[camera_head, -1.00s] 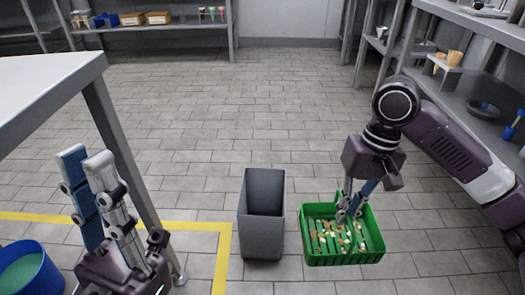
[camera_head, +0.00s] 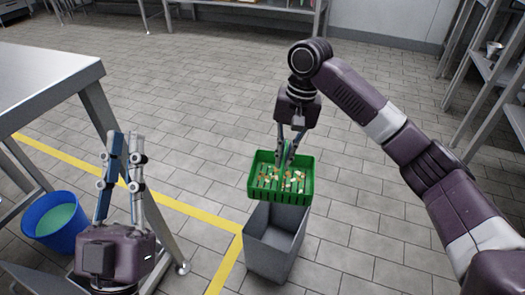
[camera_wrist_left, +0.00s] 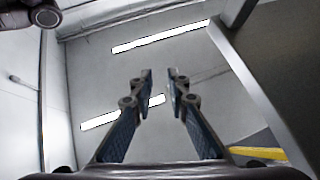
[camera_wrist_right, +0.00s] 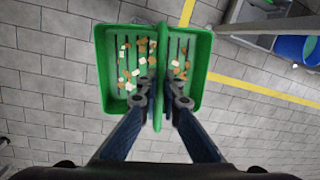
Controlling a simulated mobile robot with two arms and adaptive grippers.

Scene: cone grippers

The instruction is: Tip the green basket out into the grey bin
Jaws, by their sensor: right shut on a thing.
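The green basket (camera_head: 281,192) is held up over the back part of the grey bin (camera_head: 277,262). It looks about level, with small brown and white pieces scattered on its slotted floor. My right gripper (camera_head: 287,152) is shut on the basket's handle, which also shows running between the fingers in the right wrist view (camera_wrist_right: 158,95). The basket hides the bin's far rim; the part of the bin's inside that shows looks empty. My left gripper (camera_head: 127,140) points up at the left, holding nothing, its two fingers apart in the left wrist view (camera_wrist_left: 160,80).
A metal table (camera_head: 45,75) stands at the left, with a blue bucket (camera_head: 55,222) by its legs. Yellow tape (camera_head: 190,209) marks the floor. Shelves (camera_head: 497,75) stand at the right. Tiled floor around the bin is clear.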

